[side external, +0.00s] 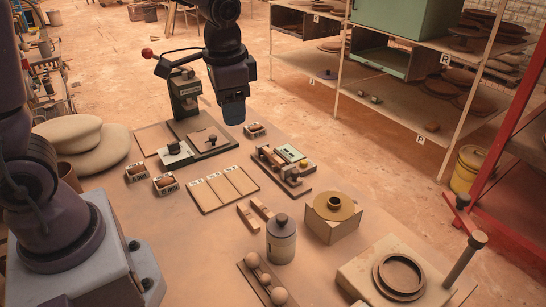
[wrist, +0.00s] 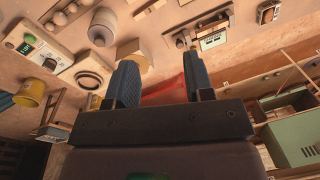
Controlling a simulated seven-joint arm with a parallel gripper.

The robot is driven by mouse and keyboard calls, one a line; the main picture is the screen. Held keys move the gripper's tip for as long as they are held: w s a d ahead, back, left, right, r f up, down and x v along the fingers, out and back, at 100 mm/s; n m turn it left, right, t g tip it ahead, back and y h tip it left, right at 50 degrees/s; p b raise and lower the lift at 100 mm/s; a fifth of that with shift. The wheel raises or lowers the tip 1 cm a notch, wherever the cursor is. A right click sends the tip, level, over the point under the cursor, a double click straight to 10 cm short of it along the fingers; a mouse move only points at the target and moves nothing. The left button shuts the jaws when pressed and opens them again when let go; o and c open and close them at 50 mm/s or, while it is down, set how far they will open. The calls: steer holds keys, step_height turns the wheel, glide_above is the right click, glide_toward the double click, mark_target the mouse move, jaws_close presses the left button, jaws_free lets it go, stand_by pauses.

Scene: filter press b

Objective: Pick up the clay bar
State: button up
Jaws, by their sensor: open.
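Two short tan bars lie side by side on the table, a nearer one (side external: 248,216) and a farther one (side external: 262,208). Small brown blocks sit in separate little trays: one at the back (side external: 255,129), two at the left (side external: 136,171) (side external: 166,184). I cannot tell for sure which piece is the clay bar. My gripper (side external: 232,110) hangs above the back part of the table, clear of everything. In the wrist view my gripper (wrist: 160,72) shows its two blue fingers spread apart with nothing between them.
A lever press (side external: 185,92) with a red knob stands close left of my gripper. A grey bottle (side external: 281,240), a block with a round collar (side external: 333,215) and a flat panel board (side external: 223,187) are on the table. Shelves (side external: 410,85) stand behind.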

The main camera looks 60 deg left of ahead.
steer(key=w+a+f+m+g+y, duration=0.2)
steer(key=w+a+f+m, duration=0.3)
steer(key=w+f+m, duration=0.5)
steer(key=m+t+y, duration=0.1)
steer(key=m, duration=0.4)
glide_toward(273, 154)
steer(key=x, duration=0.3)
steer(key=shift+s+a+f, duration=0.2)
steer(key=shift+s+f, duration=0.1)
steer(key=shift+w+x, duration=0.1)
steer(key=shift+x, duration=1.2)
steer(key=shift+w+x, duration=0.15)
steer(key=shift+x, duration=1.2)
steer(key=shift+f, duration=0.2)
jaws_close()
